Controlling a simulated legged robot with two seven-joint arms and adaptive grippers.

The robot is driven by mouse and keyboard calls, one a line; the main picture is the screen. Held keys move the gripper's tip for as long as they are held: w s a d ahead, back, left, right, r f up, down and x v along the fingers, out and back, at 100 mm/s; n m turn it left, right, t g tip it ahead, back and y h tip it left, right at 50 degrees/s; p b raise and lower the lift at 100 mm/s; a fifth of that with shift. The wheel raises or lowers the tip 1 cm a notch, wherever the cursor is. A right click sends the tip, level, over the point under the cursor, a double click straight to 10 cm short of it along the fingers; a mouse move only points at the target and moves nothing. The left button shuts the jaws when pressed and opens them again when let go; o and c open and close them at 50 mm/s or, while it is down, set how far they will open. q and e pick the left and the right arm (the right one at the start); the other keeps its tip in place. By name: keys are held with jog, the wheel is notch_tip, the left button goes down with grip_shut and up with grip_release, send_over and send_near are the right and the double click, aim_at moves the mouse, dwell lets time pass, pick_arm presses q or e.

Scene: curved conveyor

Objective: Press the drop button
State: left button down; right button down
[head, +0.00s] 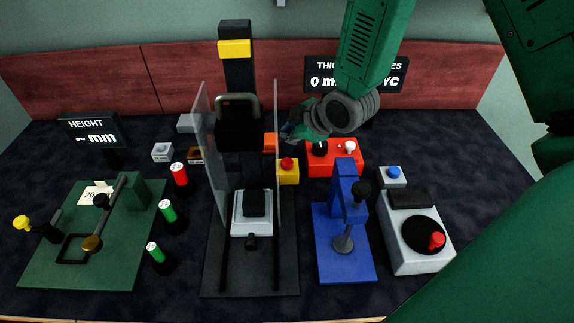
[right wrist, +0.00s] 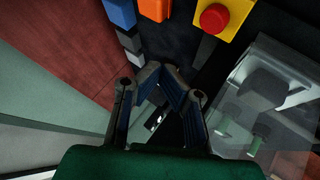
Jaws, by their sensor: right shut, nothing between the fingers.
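A red button on a yellow box (head: 288,173) stands just right of the black drop tower (head: 237,70); I cannot read a label on it. In the right wrist view the yellow box (right wrist: 232,28) with its red button shows at the top, right of centre. My right gripper (head: 288,131) is shut and empty, above and behind the box beside the tower's clear panel, not touching the button. In the right wrist view its fingers (right wrist: 162,72) close together below and left of the box. My left gripper is not in view.
The clear panels (head: 277,150) of the tower stand close to my right gripper. A red control box (head: 345,158), a blue press (head: 345,250) and a white turntable unit (head: 405,255) stand to the right. A green plate rig (head: 70,265) and several cylinders stand left.

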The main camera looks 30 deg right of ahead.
aim_at(287, 162)
notch_tip(287, 162, down, 6)
jog(key=b, duration=0.4)
jog(key=shift+a, duration=0.1)
jog(key=shift+f, duration=0.2)
dwell(0.9)
jog(key=shift+f, duration=0.3)
